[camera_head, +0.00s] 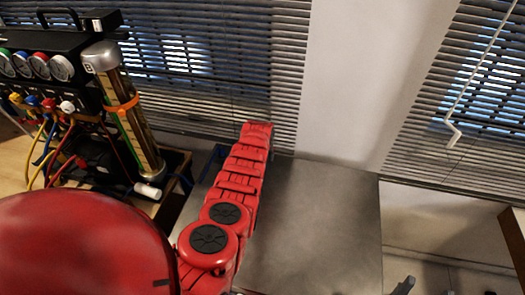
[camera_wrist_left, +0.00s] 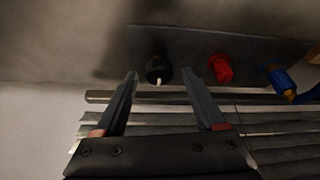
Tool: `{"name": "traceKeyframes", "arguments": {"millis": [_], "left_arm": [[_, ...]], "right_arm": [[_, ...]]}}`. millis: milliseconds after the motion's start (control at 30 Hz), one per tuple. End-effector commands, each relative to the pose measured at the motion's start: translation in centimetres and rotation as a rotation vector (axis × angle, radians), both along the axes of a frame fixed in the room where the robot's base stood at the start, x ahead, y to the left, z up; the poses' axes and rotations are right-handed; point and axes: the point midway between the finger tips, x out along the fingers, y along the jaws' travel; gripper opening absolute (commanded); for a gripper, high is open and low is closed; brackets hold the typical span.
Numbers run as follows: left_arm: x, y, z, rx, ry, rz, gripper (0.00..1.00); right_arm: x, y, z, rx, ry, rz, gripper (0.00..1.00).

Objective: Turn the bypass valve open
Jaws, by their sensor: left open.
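In the left wrist view my left gripper (camera_wrist_left: 168,82) is open and empty. Its two fingers point at a dark panel (camera_wrist_left: 188,40). A black knob (camera_wrist_left: 157,68) with a small white mark sits between the fingertips, a little beyond them, with no visible contact. A red knob (camera_wrist_left: 221,68) is to its right, just past the right fingertip. No label shows which knob is the bypass valve. In the head view the gauge rig (camera_head: 62,39) stands at the left. My left gripper does not show there, and my right gripper is not recognisable in either view.
A blue fitting (camera_wrist_left: 283,80) is at the panel's right in the wrist view. In the head view, coloured hoses (camera_head: 46,148) hang below the gauges, beside a tall cylinder (camera_head: 130,118). The grey surface (camera_head: 320,220) right of my red arm is clear. Blinds (camera_head: 215,55) cover the windows behind.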

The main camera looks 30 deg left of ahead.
Motion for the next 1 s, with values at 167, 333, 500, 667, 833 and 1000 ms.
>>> {"name": "traceKeyframes", "arguments": {"millis": [167,333,500,667,833,1000], "left_arm": [[-0.3,-0.2,0.9,-0.001,-0.001,0.004,0.72],[-1.0,-0.4,2.4,0.003,0.001,-0.002,0.72],[-1.2,-0.6,3.7,0.003,-0.006,-0.002,0.72],[-2.0,-0.9,5.1,0.004,-0.001,-0.005,0.72],[-2.6,-1.3,7.1,0.004,-0.006,-0.005,0.72],[-3.5,-1.7,9.4,0.003,-0.005,-0.003,0.72]], "right_arm": [[0.0,0.0,0.7,0.0,0.0,0.0,0.64],[0.0,0.0,1.4,0.0,0.0,0.0,0.64],[0.0,0.0,0.8,0.0,0.0,0.0,0.64],[0.0,0.0,0.4,0.0,0.0,0.0,0.64],[0.0,0.0,-0.5,0.0,0.0,0.0,0.64],[0.0,0.0,-1.6,0.0,0.0,0.0,0.64]]}}
